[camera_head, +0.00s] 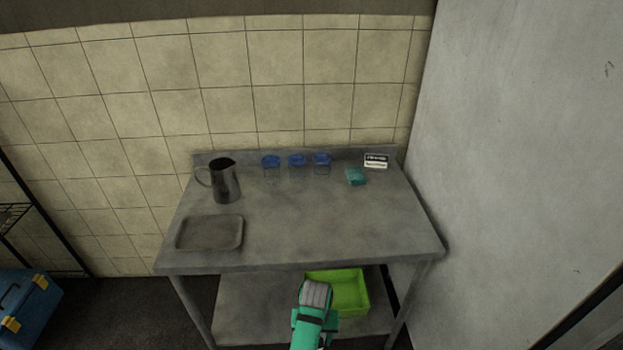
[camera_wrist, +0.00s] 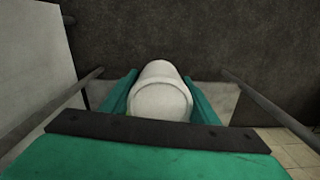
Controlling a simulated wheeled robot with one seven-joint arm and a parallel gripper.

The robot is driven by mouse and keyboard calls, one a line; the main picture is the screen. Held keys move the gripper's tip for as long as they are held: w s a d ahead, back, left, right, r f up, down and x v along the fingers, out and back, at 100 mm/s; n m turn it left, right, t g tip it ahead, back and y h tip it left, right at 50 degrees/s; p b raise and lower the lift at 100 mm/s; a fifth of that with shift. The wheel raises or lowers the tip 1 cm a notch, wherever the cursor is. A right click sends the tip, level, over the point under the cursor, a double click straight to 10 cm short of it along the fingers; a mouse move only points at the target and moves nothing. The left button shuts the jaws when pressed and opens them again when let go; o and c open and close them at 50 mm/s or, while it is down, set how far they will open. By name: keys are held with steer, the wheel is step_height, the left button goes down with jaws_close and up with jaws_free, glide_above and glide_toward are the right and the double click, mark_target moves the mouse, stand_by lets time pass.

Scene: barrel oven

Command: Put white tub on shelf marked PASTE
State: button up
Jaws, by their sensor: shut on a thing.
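A white tub (camera_wrist: 160,92) sits between the two teal fingers of my gripper (camera_wrist: 160,100) in the wrist view. The fingers press on its left and right sides, and its round end faces the camera. In the head view my teal arm reaches up from the bottom edge, in front of the table's lower shelf (camera_head: 250,308). A grey-white rounded part shows at its end, and I cannot tell whether it is the tub. No readable PASTE marking shows in either view.
A green bin (camera_head: 350,290) stands on the lower shelf. The metal table (camera_head: 320,230) holds a jug (camera_head: 225,182), a tray (camera_head: 210,233), three blue-lidded jars (camera_head: 297,162), a teal item (camera_head: 356,176) and a small unreadable sign (camera_head: 376,160). A blue toolbox (camera_head: 28,308) lies left. A wall (camera_head: 510,150) stands right.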

steer(key=s+f, duration=0.2)
steer(key=f, duration=0.1)
steer(key=shift+s+n, duration=0.25)
steer(key=shift+n, duration=0.05)
steer(key=shift+w, duration=0.1)
stand_by(0.4)
